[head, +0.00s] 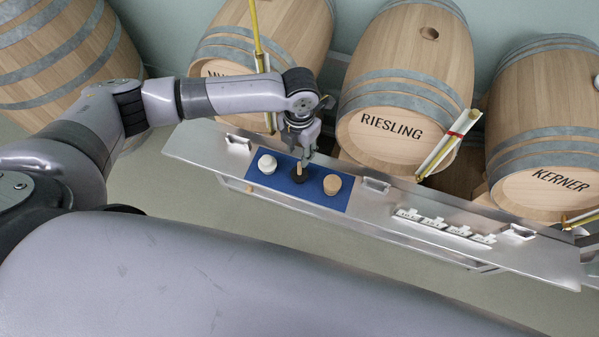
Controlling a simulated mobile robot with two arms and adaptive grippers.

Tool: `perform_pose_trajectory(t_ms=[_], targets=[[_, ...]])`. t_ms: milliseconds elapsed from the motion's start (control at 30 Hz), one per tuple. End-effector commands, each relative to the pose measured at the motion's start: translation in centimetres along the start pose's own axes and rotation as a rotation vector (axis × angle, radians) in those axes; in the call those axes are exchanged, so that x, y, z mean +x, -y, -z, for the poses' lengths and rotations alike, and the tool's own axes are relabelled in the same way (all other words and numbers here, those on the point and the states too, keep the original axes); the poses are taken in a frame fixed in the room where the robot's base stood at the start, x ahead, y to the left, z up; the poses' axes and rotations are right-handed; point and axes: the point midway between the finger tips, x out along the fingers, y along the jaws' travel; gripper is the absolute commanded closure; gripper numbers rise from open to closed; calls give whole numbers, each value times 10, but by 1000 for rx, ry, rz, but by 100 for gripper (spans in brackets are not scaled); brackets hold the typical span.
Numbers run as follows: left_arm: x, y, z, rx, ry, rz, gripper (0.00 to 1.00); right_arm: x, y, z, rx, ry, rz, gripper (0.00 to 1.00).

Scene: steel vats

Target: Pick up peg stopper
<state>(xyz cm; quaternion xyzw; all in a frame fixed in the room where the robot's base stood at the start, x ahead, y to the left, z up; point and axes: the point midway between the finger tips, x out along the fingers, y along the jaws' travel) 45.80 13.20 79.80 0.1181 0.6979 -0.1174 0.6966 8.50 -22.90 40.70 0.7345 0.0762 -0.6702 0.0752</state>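On a blue mat (318,197) lie three stoppers. The middle one, which looks like the peg stopper (298,178), has a dark round base with a light wooden peg standing up from it. A white stopper (267,164) is to its left and a tan cork-like stopper (332,185) to its right. My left gripper (301,151) points down just above and behind the middle stopper. It looks apart from the peg, but the small gap is hard to judge. Its fingers are too small to tell open from shut. My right gripper is out of view.
The mat lies on a narrow steel shelf (375,210) with small handles. Several white label-like pieces (440,225) are at its right. Barrels marked RIESLING (390,135) and KERNER (545,190) stand close behind. A yellow rod (256,30) rises behind my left wrist.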

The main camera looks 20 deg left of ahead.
Motion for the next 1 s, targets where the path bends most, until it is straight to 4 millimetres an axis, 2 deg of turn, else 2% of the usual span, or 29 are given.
perform_pose_trajectory(t_ms=[100,200,467,800,1000], targets=[[25,0,1,-2,-3,0,66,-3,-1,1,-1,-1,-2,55],[40,1,0,-1,-2,1,66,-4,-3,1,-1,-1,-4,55],[57,0,-1,-1,0,1,66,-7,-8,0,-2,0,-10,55],[100,-1,-2,-1,1,1,66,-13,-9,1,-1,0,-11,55],[103,-1,-3,-1,3,1,66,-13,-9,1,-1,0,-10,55]])
